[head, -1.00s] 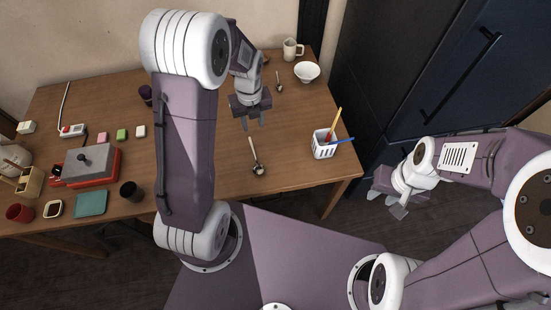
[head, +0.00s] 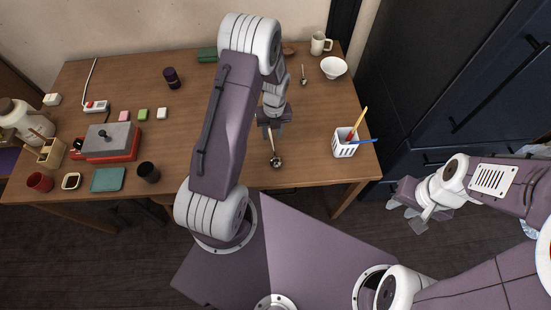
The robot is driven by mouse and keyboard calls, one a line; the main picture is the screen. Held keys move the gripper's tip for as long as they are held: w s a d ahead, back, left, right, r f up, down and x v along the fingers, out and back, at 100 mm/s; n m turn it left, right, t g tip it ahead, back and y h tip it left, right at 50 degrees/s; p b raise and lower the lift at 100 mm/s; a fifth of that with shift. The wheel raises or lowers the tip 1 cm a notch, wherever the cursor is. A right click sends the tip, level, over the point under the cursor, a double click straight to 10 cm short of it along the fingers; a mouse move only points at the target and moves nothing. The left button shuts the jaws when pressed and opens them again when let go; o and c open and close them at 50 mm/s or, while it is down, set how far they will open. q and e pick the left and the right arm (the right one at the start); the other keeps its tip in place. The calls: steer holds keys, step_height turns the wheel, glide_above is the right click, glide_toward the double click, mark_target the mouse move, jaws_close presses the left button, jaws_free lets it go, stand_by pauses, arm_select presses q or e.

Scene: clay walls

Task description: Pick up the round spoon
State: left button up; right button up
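A metal spoon with a round bowl (head: 276,161) lies on the wooden table (head: 220,165) near its front edge, handle pointing to the back. My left gripper (head: 272,131) is just above its handle, pointing down, with its fingers apart. The gripper hides most of the handle; I cannot tell whether it touches. Another spoon (head: 303,76) lies farther back near the white bowl (head: 333,67). My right gripper (head: 426,210) hangs off the table's right side, away from the spoons; its finger opening is unclear.
A white basket (head: 345,149) with upright utensils stands right of the round spoon. A mug (head: 320,43) is at the back. A dark cup (head: 148,172), red-and-grey box (head: 109,142) and teal square (head: 108,180) are on the left. A dark cabinet (head: 450,90) stands right.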

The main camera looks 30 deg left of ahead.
arm_select(q)
step_height(320, 180, down, 2)
steer(key=shift+w+a+f, duration=0.1)
stand_by(0.4)
jaws_close()
